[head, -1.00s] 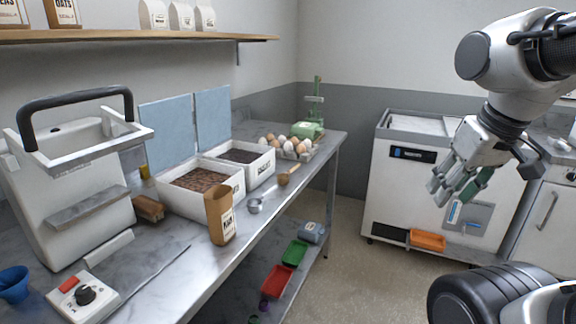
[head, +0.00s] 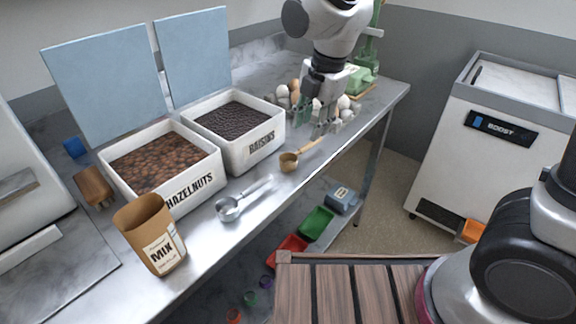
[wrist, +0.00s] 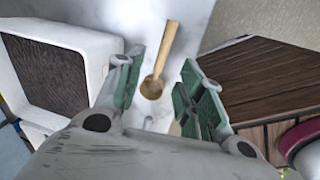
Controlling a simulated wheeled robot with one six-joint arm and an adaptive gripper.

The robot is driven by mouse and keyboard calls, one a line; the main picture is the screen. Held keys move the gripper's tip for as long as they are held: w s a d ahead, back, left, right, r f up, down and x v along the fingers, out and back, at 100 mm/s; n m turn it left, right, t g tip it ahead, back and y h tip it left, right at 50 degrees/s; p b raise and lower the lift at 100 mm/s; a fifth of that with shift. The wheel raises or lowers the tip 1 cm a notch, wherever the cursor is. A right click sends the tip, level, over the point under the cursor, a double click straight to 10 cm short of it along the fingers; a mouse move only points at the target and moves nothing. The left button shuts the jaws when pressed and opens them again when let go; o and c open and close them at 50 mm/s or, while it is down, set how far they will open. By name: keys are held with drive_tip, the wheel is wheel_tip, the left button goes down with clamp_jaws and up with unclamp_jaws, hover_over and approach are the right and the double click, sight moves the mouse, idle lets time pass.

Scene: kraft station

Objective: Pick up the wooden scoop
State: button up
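The wooden scoop (head: 290,161) lies on the metal counter near its front edge, beside the raisins bin. Its bowl points to the lower left and its handle to the upper right in the head view. My gripper (head: 314,128) is above the counter near the handle end, fingers pointing down. In the wrist view the scoop (wrist: 153,86) shows between and beyond the two green-padded fingers of my gripper (wrist: 158,88), which are spread apart with nothing between them. The scoop does not touch the fingers there.
The raisins bin (head: 238,150) and hazelnuts bin (head: 190,188) stand left of the scoop. A metal scoop (head: 230,208) and a paper mix bag (head: 150,235) are nearer. Eggs (head: 344,102) and a green device (head: 362,78) stand behind my gripper. A slatted wooden surface (head: 345,292) is in front.

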sight(308, 144)
drive_tip(key=f, duration=0.4)
drive_tip(key=w+f, duration=0.1)
drive_tip(key=f, duration=0.2)
drive_tip(key=shift+a, duration=0.3)
drive_tip(key=shift+r, duration=0.1)
drive_tip(key=shift+c, duration=0.3)
clamp_jaws()
